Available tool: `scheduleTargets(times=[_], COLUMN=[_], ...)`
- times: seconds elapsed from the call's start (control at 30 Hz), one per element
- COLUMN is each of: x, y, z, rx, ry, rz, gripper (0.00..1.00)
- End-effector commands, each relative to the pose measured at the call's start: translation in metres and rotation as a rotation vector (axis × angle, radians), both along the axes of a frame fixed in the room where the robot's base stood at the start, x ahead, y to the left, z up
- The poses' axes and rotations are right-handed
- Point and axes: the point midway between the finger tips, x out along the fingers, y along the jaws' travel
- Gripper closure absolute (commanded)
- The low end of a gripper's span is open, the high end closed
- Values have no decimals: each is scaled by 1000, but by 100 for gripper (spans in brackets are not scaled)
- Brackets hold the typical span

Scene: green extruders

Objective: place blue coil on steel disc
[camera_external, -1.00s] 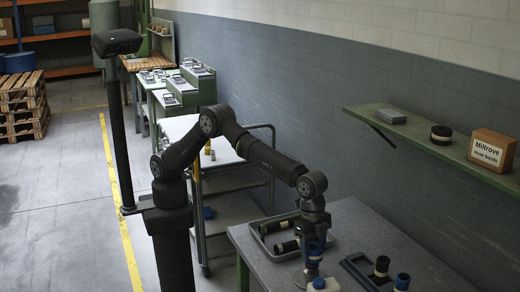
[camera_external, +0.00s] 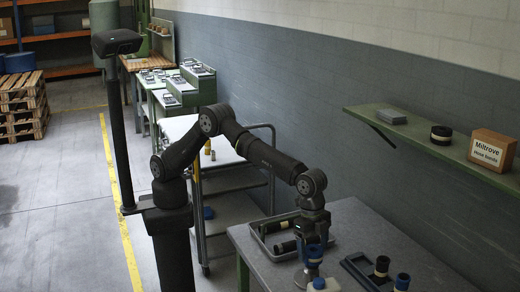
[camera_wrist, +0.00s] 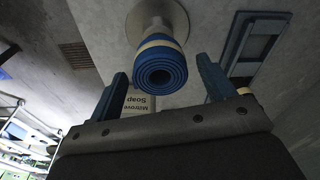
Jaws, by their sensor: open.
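The blue coil (camera_wrist: 162,68), a rolled blue strip with a cream band, stands end-on to my camera in the wrist view. A pale stem shows behind it, over the round steel disc (camera_wrist: 178,15); the coil appears to rest there, though its lower end is hidden. In the external view the coil (camera_external: 315,254) is just below my gripper (camera_external: 316,240), above the disc (camera_external: 304,280). My gripper also shows in the wrist view (camera_wrist: 164,84), with its two blue fingers apart. The coil is seen between and beyond the fingertips, with gaps on both sides.
A grey tray (camera_external: 262,249) with dark rolls lies behind on the left. A dark tray (camera_external: 355,268) at right has a black roll (camera_external: 380,268) and another blue roll (camera_external: 402,281) by it.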

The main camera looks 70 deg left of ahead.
Motion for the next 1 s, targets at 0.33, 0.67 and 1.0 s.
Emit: scheduleTargets(times=[0.33,0.67,1.0], x=[-1,-3,-3], y=[8,12,12], z=[75,106,106], rx=[-4,0,1], ry=[-2,-1,0], rz=[1,1,1], gripper=[24,24,24])
